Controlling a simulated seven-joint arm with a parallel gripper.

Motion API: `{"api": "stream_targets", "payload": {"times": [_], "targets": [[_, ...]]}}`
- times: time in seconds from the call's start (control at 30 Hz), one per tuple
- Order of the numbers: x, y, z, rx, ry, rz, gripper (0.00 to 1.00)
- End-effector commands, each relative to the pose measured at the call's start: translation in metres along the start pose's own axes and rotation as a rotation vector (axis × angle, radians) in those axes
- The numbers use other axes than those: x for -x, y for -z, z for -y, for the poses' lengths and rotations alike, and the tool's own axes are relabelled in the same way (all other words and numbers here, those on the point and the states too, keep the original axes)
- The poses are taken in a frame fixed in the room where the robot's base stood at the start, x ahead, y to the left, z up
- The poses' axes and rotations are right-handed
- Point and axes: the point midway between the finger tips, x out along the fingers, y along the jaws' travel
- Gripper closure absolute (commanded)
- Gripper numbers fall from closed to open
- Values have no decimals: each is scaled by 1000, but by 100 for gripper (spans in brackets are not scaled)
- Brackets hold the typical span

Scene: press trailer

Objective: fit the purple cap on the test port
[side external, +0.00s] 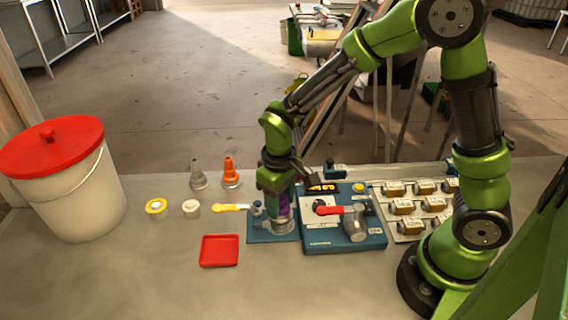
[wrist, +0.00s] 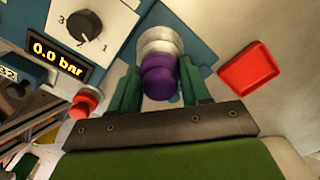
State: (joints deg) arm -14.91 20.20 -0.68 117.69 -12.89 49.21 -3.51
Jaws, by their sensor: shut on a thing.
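The purple cap (wrist: 158,80) is between the green fingers of my gripper (wrist: 161,86) in the wrist view, and the gripper is shut on it. In the side external view my gripper (side external: 279,207) points down over the blue base plate left of the gauge box, with a bit of the purple cap (side external: 283,211) showing. A pale metal round fitting (wrist: 158,41), which looks like the test port, lies directly beyond the cap and in line with it. The cap partly hides it. I cannot tell whether the cap touches it or sits on it.
A yellow handle (side external: 230,207) is left of my gripper. A red tray (side external: 219,251), two cones, two small round parts and a lidded bucket (side external: 70,200) stand further left.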

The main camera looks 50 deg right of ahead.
Motion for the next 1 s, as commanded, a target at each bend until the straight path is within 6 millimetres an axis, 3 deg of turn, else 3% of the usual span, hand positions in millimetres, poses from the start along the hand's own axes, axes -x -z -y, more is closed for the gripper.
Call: {"api": "stream_targets", "payload": {"times": [0.33,0.37,0.4,0.73,1.0], "targets": [[-7,0,0,0,0,0,100],[-7,0,0,0,0,0,50],[-7,0,0,0,0,0,44],[-5,0,0,0,0,-1,43],[15,1,0,1,1,-4,43]]}}
